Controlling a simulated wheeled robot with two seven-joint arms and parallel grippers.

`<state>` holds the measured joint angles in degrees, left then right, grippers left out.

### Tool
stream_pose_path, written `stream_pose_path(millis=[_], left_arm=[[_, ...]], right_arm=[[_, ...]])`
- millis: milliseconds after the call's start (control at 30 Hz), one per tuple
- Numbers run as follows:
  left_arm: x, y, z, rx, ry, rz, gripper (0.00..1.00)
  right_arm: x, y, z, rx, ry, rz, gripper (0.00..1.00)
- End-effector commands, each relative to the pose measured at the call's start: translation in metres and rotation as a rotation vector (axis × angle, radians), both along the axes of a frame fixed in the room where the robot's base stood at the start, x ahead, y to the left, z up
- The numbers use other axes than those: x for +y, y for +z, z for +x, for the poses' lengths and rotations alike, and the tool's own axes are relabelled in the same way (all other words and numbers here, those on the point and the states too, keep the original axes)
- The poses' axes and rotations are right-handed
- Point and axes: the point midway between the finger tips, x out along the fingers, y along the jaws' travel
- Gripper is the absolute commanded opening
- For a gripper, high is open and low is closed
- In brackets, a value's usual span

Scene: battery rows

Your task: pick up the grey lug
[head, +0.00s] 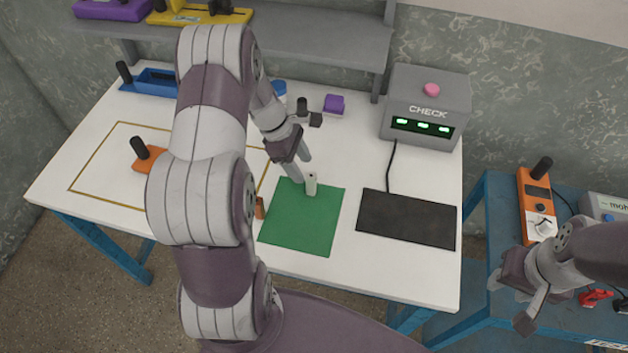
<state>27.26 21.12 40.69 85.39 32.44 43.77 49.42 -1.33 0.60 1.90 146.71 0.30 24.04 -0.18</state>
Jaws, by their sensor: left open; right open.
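The grey lug (311,185) appears to be the small pale grey upright piece with a dark spot near its top. It stands on the green mat (290,235), near the mat's back edge. My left gripper (301,168) is open and empty, its fingers pointing down just behind and to the left of the lug. I cannot tell whether a finger touches it. My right gripper (511,303) is open and empty over the blue side bench at the lower right.
A small brown-orange piece (259,208) is at the mat's left edge. A black pad (407,219) lies right of the mat, with the CHECK box (427,108) behind. A purple block (334,103) is at the back. An orange meter (537,205) lies on the side bench.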

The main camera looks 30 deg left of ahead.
Motion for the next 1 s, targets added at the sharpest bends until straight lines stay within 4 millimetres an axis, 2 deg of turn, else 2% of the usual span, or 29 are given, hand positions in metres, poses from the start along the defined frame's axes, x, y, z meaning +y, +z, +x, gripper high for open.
stream_pose_path(millis=[167, 300, 400, 633, 667, 800, 833, 1000], left_arm=[[-0.009, -0.019, 0.003, 0.001, -0.004, 0.001, 0.55], [-0.02, -0.044, 0.008, 0.002, -0.003, 0.0, 0.55], [-0.024, -0.055, 0.01, -0.001, -0.003, 0.002, 0.55], [-0.025, -0.059, 0.01, -0.002, -0.002, 0.002, 0.55], [-0.025, -0.059, 0.01, -0.002, -0.002, 0.002, 0.49], [-0.025, -0.058, 0.01, -0.002, -0.002, 0.002, 0.03], [-0.025, -0.058, 0.01, -0.002, -0.002, 0.002, 0.0], [-0.025, -0.058, 0.01, -0.002, -0.002, 0.002, 0.0]], right_arm=[[0.0, 0.004, 0.0, 0.0, 0.0, 0.0, 0.43], [0.0, 0.009, 0.0, -0.001, 0.0, 0.0, 0.43], [0.0, 0.009, 0.0, 0.0, 0.0, 0.0, 0.43], [0.0, 0.008, 0.0, 0.0, 0.0, 0.0, 0.43], [0.0, 0.008, 0.0, 0.0, 0.0, 0.0, 0.43], [0.0, 0.008, 0.0, 0.0, 0.0, 0.0, 0.43], [0.0, 0.008, 0.0, 0.0, 0.0, 0.0, 0.43], [0.0, 0.008, 0.0, 0.0, 0.0, 0.0, 0.43]])
